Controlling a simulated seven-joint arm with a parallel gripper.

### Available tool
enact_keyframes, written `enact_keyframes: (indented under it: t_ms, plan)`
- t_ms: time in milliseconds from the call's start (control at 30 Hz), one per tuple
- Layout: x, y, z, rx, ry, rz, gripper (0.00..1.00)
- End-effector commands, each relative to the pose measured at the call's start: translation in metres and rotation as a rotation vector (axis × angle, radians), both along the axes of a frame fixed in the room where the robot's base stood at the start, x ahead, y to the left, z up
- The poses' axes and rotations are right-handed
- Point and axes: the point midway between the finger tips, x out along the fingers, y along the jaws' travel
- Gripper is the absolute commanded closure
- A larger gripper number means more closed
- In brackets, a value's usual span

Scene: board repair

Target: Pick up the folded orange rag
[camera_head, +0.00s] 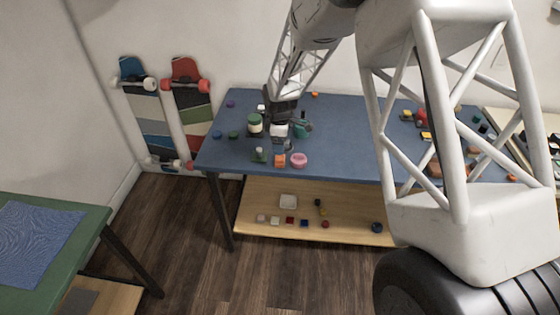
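My gripper (280,118) hangs over the left part of the blue table (345,145), pointing down among small objects. It is too small and dark to tell whether its fingers are open or shut. Several small orange things lie on the table. One orange block-like thing (280,160) is at the front edge, just below my gripper in the picture. A small flat orange piece (315,94) lies near the back edge, right of my gripper. Another orange piece (511,177) is at the far right. I cannot tell which is the folded orange rag.
A green-lidded jar (255,123), a teal item (302,129) and a pink round dish (299,160) crowd around my gripper. The table's middle is clear. Small items lie on the wooden lower shelf (260,205). Skateboards (145,110) lean on the wall. A green table (85,240) stands front left.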

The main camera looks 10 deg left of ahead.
Motion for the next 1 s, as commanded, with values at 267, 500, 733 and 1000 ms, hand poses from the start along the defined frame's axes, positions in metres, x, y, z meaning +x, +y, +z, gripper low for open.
enact_keyframes:
  t_ms: [267,500,733,1000]
  plan:
    - [0.0,0.0,-0.011,0.0,0.001,-0.001,0.19]
    - [0.0,0.0,-0.026,0.0,0.001,-0.001,0.19]
    - [0.0,0.0,-0.026,0.0,0.0,-0.001,0.19]
    - [-0.001,-0.001,-0.037,0.0,0.0,-0.001,0.19]
